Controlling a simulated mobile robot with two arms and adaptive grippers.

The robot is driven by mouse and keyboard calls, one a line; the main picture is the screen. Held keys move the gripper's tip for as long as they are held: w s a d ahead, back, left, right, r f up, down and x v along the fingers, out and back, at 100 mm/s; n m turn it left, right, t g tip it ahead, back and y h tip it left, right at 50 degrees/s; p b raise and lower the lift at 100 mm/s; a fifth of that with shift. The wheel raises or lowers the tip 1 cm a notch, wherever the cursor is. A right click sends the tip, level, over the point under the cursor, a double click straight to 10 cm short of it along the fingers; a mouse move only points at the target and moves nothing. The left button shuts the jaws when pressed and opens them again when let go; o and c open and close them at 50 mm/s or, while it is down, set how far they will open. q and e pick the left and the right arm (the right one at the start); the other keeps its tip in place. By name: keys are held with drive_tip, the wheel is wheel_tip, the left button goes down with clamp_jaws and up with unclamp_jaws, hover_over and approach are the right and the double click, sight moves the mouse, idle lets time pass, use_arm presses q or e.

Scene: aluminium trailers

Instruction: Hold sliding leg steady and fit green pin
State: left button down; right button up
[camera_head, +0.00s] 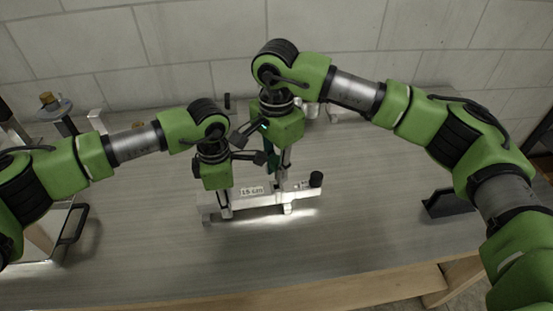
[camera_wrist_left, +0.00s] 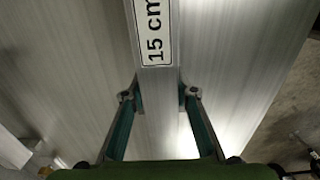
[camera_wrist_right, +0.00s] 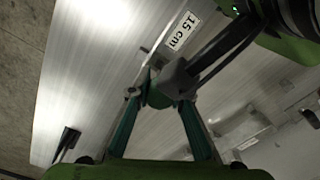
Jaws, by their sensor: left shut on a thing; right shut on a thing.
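The sliding leg (camera_head: 265,202), a silver aluminium bar with a "15 cm" label, lies across the middle of the table. It also shows in the left wrist view (camera_wrist_left: 158,85). My left gripper (camera_head: 225,209) is shut on the bar at its left end, with one finger on each side. My right gripper (camera_head: 282,183) points down over the bar, right of the label. In the right wrist view it is shut on a small dark green piece, which looks like the green pin (camera_wrist_right: 157,97).
A black knob (camera_head: 316,179) stands at the bar's right end. A dark angled bracket (camera_head: 447,203) lies on the right of the table. A piece with a black handle (camera_head: 73,224) is at the left. The front of the table is clear. A tiled wall closes the back.

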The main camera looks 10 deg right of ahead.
sight(276, 160)
drive_tip(key=shift+f, duration=0.85)
drive_tip(key=shift+f, duration=0.95)
idle(1.0)
drive_tip(key=o, duration=1.1)
drive_tip(key=shift+s, duration=0.1)
wheel_tip(276, 160, up, 12)
drive_tip(key=shift+f, duration=0.1)
use_arm(q)
drive_tip(key=c, duration=1.6)
unclamp_jaws()
drive_tip(key=shift+o, duration=0.2)
